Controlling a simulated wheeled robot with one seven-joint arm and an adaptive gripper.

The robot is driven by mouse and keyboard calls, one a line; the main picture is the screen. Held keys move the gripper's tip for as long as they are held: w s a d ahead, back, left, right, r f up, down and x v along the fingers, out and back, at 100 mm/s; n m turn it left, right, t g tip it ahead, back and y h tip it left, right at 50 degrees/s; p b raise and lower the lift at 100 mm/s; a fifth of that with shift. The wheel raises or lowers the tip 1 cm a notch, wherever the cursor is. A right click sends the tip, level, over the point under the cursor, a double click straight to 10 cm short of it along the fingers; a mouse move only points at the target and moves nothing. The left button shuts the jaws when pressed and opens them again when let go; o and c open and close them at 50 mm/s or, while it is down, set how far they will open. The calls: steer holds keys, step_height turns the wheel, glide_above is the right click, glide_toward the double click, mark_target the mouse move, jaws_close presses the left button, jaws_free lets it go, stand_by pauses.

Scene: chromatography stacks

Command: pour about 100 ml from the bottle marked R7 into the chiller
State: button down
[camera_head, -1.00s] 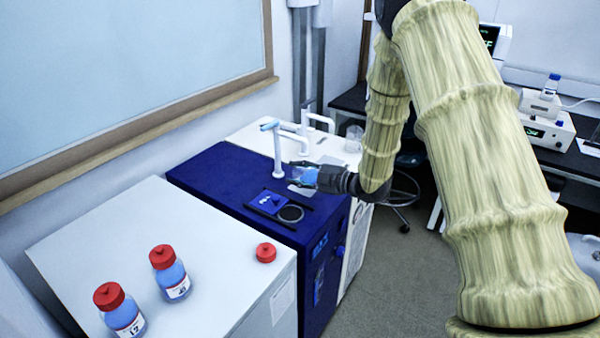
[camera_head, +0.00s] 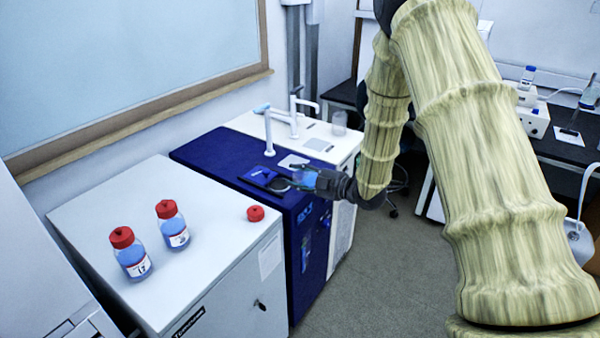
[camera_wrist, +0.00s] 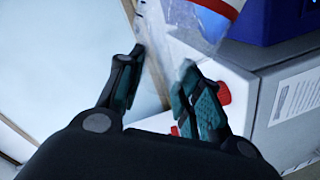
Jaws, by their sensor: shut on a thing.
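My gripper (camera_head: 312,180) is shut on an uncapped clear bottle (camera_head: 303,178) with blue liquid, held tilted, close to level, over the dark blue chiller (camera_head: 215,153). In the wrist view the bottle (camera_wrist: 205,22) sits between the fingertips (camera_wrist: 163,62); its red-and-white label shows only in part and its mark cannot be read. The chiller's round dark opening (camera_head: 280,185) is in its top, just left of and below the bottle. The bottle's mouth is small in the head view, and I cannot tell whether liquid is flowing.
Two red-capped bottles with blue liquid, one marked 17 (camera_head: 130,256) and another (camera_head: 172,226), stand on the white cabinet (camera_head: 90,212) at left. A loose red cap (camera_head: 255,213) lies near its right edge. A white tap (camera_head: 267,130) rises behind the chiller.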

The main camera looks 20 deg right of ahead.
steer(key=shift+s+a+f+m+h, duration=0.1)
steer(key=shift+a+f+m+h, duration=0.1)
steer(key=shift+f, duration=0.4)
steer(key=shift+s+a+f+m+h, duration=0.1)
steer(key=shift+a+f+m+h, duration=0.1)
steer(key=shift+f, duration=0.35)
steer(key=s+a+f+m+t+h, duration=0.1)
steer(key=s+a+f+m+h, duration=0.2)
steer(key=s+f+h, duration=0.1)
steer(key=s+a+f+m+t+h, duration=0.2)
steer(key=s+f+h, duration=0.3)
steer(key=s, duration=0.4)
steer(key=shift+a+f+m, duration=0.4)
steer(key=shift+a+m, duration=0.35)
steer(key=shift+m, duration=0.05)
steer(key=shift+s, duration=0.1)
